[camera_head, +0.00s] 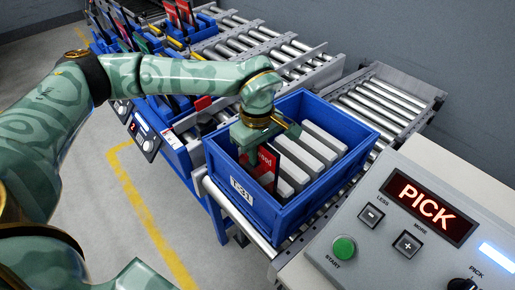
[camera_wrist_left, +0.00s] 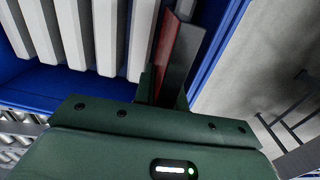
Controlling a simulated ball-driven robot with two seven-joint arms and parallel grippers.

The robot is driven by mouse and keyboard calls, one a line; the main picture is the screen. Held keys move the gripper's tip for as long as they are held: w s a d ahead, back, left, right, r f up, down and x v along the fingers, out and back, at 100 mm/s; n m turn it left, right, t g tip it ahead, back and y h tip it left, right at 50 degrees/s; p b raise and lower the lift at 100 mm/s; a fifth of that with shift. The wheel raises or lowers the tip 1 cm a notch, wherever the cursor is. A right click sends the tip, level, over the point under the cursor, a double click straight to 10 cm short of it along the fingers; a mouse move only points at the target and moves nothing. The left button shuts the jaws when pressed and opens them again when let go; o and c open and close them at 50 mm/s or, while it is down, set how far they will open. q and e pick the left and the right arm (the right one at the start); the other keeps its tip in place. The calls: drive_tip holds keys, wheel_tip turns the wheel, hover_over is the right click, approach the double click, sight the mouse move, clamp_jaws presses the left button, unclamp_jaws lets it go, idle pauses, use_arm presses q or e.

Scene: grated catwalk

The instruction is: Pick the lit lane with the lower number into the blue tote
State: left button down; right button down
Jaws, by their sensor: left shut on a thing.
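The blue tote (camera_head: 334,191) stands on the roller conveyor, with several light grey upright bars (camera_head: 310,150) inside it. My left gripper (camera_head: 264,140) is over the tote's left side, pointing down. It is shut on a thin red book (camera_head: 268,168) with white lettering, which is upright inside the tote's near left part. In the left wrist view the gripper (camera_wrist_left: 165,92) holds the book (camera_wrist_left: 166,45) between the bars and the tote's blue wall (camera_wrist_left: 220,40). Whether the book touches the tote floor is hidden. My right gripper is not in view.
A control panel (camera_head: 405,245) at the right has a display (camera_head: 430,207) reading PICK and a green START button (camera_head: 344,248). Lane boxes with a small lit red digit (camera_head: 133,128) stand left of the tote. Blue bins of books (camera_head: 180,20) lie beyond. Rollers (camera_head: 385,110) behind the tote are bare.

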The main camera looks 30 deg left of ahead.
use_arm(q)
drive_tip(key=shift+f+b, duration=0.55)
drive_tip(key=shift+f, duration=1.15)
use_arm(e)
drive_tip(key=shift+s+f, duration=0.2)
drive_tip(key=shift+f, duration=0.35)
use_arm(q)
drive_tip(key=c, duration=1)
unclamp_jaws()
drive_tip(key=shift+o, duration=0.2)
wheel_tip(320, 180, up, 8)
drive_tip(key=p, duration=0.6)
drive_tip(key=shift+r+p, duration=0.1)
drive_tip(key=shift+p, duration=0.3)
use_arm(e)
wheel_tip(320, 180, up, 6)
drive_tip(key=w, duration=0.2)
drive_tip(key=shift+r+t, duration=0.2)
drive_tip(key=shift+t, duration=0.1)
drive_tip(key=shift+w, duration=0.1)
